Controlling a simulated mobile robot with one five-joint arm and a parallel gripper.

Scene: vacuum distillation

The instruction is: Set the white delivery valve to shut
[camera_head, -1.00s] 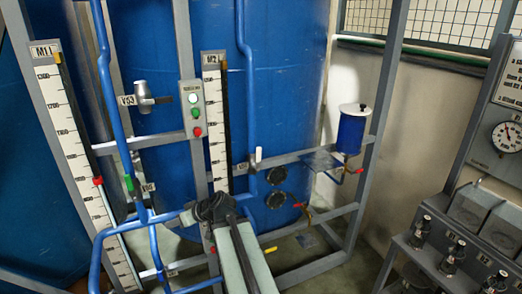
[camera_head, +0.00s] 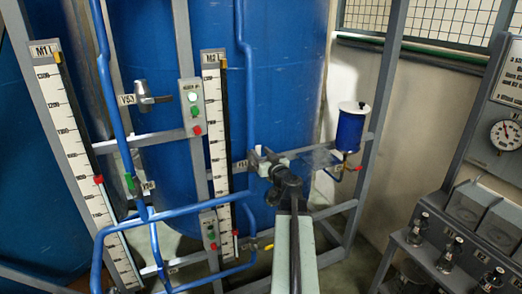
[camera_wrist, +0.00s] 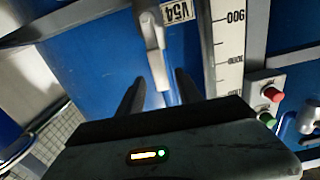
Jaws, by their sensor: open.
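The white delivery valve handle (camera_wrist: 154,50) hangs in the wrist view beside a plate marked V54 (camera_wrist: 178,12). My gripper (camera_wrist: 159,88) is open, with one dark finger on each side of the handle's end. The frames do not show clearly whether either finger touches the handle. In the head view my gripper (camera_head: 264,160) is at the valve on the blue pipe right of the M2 scale and hides most of the handle.
A scale (camera_head: 216,130) and a button box (camera_head: 192,108) stand left of the valve. A blue pot (camera_head: 350,130) is on the frame to the right. Grey frame bars (camera_head: 335,210) and blue pipes (camera_head: 249,80) surround the valve. Another lever, V53 (camera_head: 145,96), is at upper left.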

